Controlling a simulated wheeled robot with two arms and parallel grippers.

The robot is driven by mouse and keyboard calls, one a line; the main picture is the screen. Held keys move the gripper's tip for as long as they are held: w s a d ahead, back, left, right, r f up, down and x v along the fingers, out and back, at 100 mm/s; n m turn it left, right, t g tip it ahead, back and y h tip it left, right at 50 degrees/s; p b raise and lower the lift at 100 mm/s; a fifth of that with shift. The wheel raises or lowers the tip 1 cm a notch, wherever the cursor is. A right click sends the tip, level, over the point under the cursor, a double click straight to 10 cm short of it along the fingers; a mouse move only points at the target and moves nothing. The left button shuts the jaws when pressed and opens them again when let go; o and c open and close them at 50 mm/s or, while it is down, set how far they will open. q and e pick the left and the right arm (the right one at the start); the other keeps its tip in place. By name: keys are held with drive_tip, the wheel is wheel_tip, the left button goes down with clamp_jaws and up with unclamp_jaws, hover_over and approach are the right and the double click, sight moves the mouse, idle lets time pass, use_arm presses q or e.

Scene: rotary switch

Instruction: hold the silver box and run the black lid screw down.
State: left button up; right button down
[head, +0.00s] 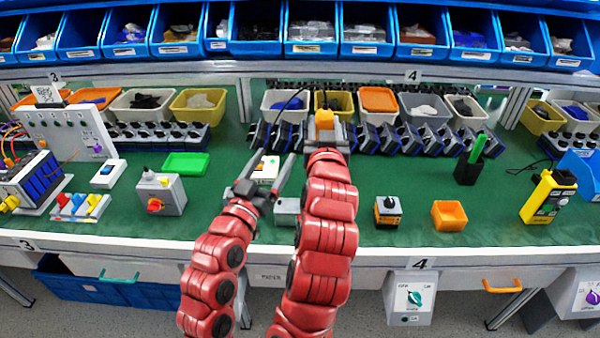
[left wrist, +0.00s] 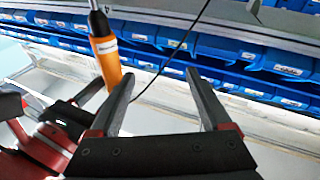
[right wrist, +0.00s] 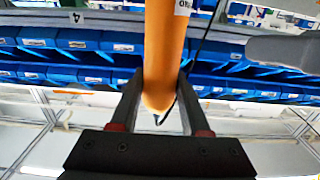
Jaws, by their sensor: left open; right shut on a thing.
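My right gripper (head: 325,130) is shut on an orange-handled tool (head: 324,118), held above the table. In the right wrist view the orange handle (right wrist: 163,50) runs between the fingers, and the left wrist view shows the tool (left wrist: 107,60) with a metal shaft end. My left gripper (head: 277,156) is open and empty, beside and left of the right arm. A small silver-grey box (head: 287,212) sits on the green table, partly hidden behind my right arm and apart from the left fingers. I cannot make out a black lid screw on it.
A grey box with a red knob (head: 160,194) stands to the left. A black-and-orange switch block (head: 388,210), an orange bin (head: 449,215) and a yellow meter (head: 548,196) stand to the right. Parts bins line the back. A black cable (left wrist: 185,42) hangs near the tool.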

use_arm(q)
drive_tip(key=s+d+m+g+h, duration=0.3)
drive_tip(key=d+m+g, duration=0.1)
drive_tip(key=d, duration=0.2)
use_arm(e)
drive_tip(key=shift+r, duration=0.1)
use_arm(q)
drive_tip(key=x, duration=1.1)
drive_tip(key=shift+w+d+f, duration=0.2)
drive_tip(key=shift+w+d, duration=0.05)
drive_tip(key=shift+w, duration=0.05)
drive_tip(key=shift+s, duration=0.1)
clamp_jaws()
use_arm(e)
drive_tip(key=shift+c, duration=1.5)
unclamp_jaws()
